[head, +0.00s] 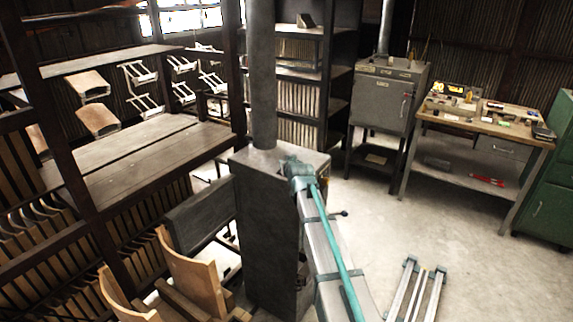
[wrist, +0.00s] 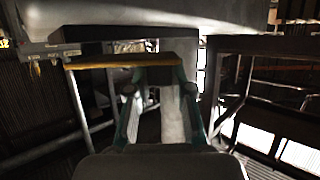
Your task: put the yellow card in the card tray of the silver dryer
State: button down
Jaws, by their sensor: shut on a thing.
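In the wrist view my gripper (wrist: 160,72) has its two teal fingers closed at the yellow card (wrist: 115,66). The card is seen nearly edge-on, as a thin yellow strip with a dark face above it, sticking out to the left of the fingers. In the head view the gripper and card cannot be made out. A dark grey metal cabinet (head: 262,215) with a flue pipe stands beside my arm. A lighter grey cabinet (head: 378,92) with a pipe stands at the back. I cannot tell which is the silver dryer, and no card tray is clear.
A workbench (head: 535,140) with small items and a yellow-marked box stands at the back right. Wooden chairs (head: 190,265) and racks crowd the left. A pale bulk (wrist: 150,12) spans the top of the wrist view. Open floor (head: 450,220) lies to the right.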

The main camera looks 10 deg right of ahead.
jog(key=shift+f, duration=0.15)
jog(key=shift+f+b, duration=0.35)
jog(key=shift+b, duration=0.1)
jog(key=shift+f, duration=0.15)
jog(key=c, duration=1)
grip_release()
jog(key=shift+c, duration=0.2)
